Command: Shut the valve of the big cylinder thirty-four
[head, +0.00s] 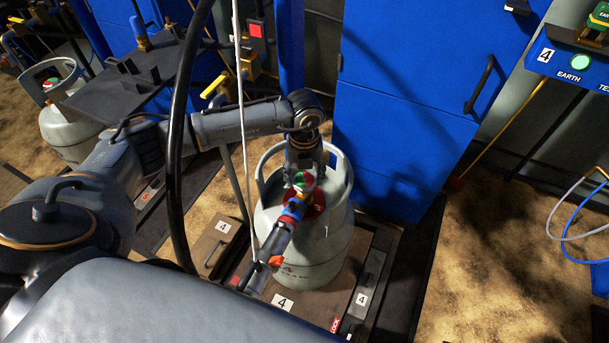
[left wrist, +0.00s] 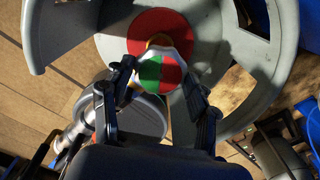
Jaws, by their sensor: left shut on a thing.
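The big cylinder (head: 325,235) is grey with a cut-out collar. It stands upright on the scale platform marked 4; a number thirty-four cannot be read on it. Its valve has a round red and green handwheel (head: 304,180), also in the left wrist view (left wrist: 160,74), above a red disc. My left gripper (head: 304,172) comes down from above inside the collar and is shut on the handwheel, one finger on each side in the left wrist view (left wrist: 158,70). A filling connector (head: 291,211) with blue and red parts sits at the valve. My right gripper is not in view.
The scale platform (head: 285,302) lies under the cylinder. A blue cabinet (head: 410,110) stands close behind it. A black hose (head: 176,140) and a thin pale cable (head: 240,110) hang in front of my arm. Another grey cylinder (head: 68,125) stands at the far left.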

